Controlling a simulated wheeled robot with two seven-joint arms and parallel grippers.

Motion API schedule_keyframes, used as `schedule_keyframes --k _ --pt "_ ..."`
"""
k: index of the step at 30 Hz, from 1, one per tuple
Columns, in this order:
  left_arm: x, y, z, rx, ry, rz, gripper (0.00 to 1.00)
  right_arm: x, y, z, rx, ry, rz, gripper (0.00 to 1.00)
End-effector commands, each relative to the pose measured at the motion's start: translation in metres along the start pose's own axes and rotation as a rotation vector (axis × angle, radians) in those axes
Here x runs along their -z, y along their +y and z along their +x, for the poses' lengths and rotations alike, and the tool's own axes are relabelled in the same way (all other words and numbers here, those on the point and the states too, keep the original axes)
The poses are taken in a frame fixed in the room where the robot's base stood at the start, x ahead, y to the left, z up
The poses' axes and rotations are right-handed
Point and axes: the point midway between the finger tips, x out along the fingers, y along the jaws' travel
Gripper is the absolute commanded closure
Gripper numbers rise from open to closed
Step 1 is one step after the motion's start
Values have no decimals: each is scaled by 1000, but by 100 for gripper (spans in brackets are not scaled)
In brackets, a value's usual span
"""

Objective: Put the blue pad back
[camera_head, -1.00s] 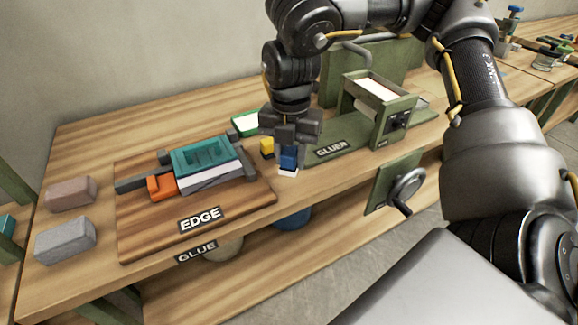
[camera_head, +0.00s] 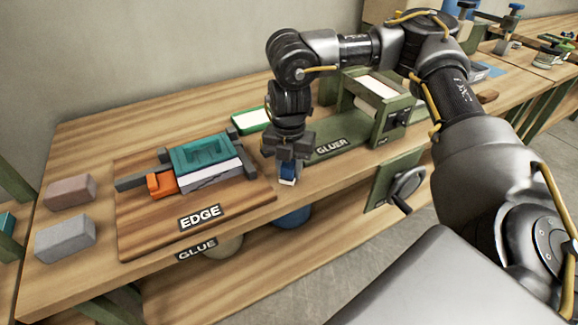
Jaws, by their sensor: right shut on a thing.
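The blue pad (camera_head: 288,172), a small block with a white lower part, is at the front edge of the bench, left of the GLUER plate. My right gripper (camera_head: 288,159) points down from above and is shut on the blue pad. I cannot tell whether the pad touches the bench top. The gripper hides what lies just behind it. My left gripper is not in view.
A wooden board (camera_head: 140,238) labelled EDGE carries a teal and orange clamp (camera_head: 202,158) to the left. A green-rimmed tray (camera_head: 250,121) lies behind the gripper. The green gluer machine (camera_head: 385,105) stands to the right. Two blocks, brown (camera_head: 71,192) and grey (camera_head: 65,238), lie far left.

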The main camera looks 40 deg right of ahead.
Motion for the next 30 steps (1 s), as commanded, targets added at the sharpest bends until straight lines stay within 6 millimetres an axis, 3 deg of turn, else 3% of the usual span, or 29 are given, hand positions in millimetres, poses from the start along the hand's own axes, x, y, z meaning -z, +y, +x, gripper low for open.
schedule_keyframes --k 9,10,14,23,30 --pt "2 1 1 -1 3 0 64 0 0 4 0 0 0 90" --pt "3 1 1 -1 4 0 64 0 0 3 -1 -1 0 65" --pt "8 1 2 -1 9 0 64 0 0 3 -1 0 0 48" --pt "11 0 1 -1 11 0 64 0 0 1 -1 0 0 47" --pt "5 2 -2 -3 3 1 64 0 1 -31 -4 -4 -1 47"
